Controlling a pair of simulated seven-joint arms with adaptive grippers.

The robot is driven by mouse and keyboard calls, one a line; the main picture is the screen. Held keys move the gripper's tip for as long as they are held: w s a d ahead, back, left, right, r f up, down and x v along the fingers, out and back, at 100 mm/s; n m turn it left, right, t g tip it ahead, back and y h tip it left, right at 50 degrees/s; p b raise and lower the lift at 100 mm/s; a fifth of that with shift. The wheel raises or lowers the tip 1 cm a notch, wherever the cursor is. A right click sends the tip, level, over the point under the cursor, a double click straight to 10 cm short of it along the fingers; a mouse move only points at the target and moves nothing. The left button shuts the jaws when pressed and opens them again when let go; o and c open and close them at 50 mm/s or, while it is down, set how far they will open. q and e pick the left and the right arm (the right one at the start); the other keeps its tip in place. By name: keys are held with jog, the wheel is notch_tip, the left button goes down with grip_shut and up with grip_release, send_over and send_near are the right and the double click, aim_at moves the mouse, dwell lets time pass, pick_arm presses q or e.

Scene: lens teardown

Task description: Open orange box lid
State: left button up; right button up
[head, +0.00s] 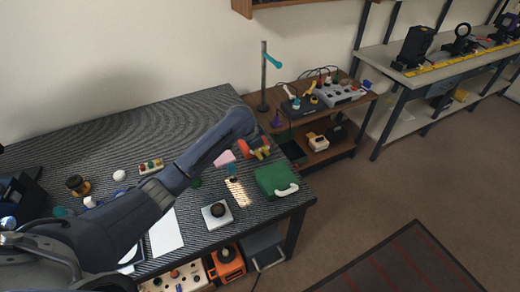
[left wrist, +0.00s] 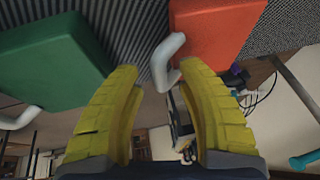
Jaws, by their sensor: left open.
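The orange box (left wrist: 212,30) shows in the left wrist view at the top right, on the ribbed dark mat, with its white curved handle (left wrist: 163,58) reaching between my fingertips. In the head view only small orange-red patches of it (head: 243,149) show; my left arm and gripper hide most of it. My left gripper (head: 262,152) is open at the far right edge of the table, its yellow fingers (left wrist: 158,78) on either side of the handle. I cannot tell whether they touch it. The lid looks closed. My right gripper is not in view.
A green box (head: 272,178) with a white handle stands beside the orange one, near the table's right edge. A pink block (head: 224,158) and a scale-like plate with a dark knob (head: 217,213) are nearby. A wooden shelf unit (head: 325,115) stands beyond.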

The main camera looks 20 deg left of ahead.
pick_arm(q)
jog(key=shift+w+f, duration=0.1)
jog(key=shift+f, duration=0.2)
jog(key=shift+c, duration=0.4)
grip_shut()
